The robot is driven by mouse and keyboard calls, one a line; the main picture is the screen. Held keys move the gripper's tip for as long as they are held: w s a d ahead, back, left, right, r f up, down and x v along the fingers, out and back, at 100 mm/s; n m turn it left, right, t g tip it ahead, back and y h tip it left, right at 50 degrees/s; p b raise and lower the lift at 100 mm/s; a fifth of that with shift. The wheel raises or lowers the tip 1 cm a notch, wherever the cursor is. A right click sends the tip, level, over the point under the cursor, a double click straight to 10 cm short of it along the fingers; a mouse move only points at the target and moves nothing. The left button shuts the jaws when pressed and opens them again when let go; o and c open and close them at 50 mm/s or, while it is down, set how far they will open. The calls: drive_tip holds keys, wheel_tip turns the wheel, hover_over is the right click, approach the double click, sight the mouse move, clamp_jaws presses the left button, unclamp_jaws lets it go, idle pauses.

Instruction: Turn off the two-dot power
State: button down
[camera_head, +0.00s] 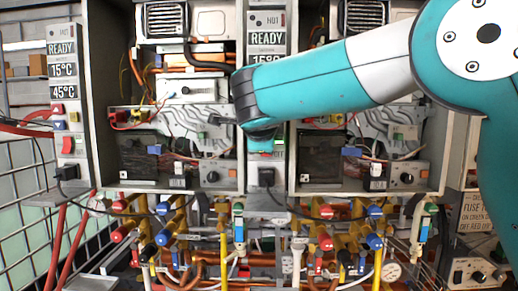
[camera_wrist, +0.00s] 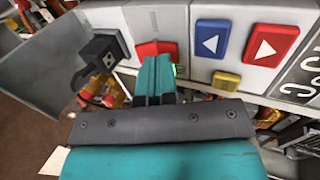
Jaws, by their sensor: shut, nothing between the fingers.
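In the wrist view, my gripper (camera_wrist: 157,62) is shut and empty, its teal fingertips in front of a red rocker switch (camera_wrist: 146,49). The fingers partly cover the switch, and a small green glow shows beside them. I cannot tell whether they touch it. In the head view, my gripper (camera_head: 263,146) is at the middle control panel (camera_head: 267,20), below its READY and temperature displays. My arm hides that panel's buttons and most of its switch area. A similar red rocker switch (camera_head: 68,145) shows on the left panel. I cannot make out a two-dot mark.
In the wrist view, a blue arrow button (camera_wrist: 211,39), a red arrow button (camera_wrist: 271,41) and a yellow button (camera_wrist: 226,80) sit right of the fingers. A black plug (camera_wrist: 104,50) sticks out at left. Pipes and valves (camera_head: 325,243) crowd the space below the cabinets.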

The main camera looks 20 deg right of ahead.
drive_tip(key=b+v, duration=0.3)
drive_tip(key=v, duration=0.8)
drive_tip(key=shift+r, duration=0.3)
drive_tip(key=shift+d, duration=0.2)
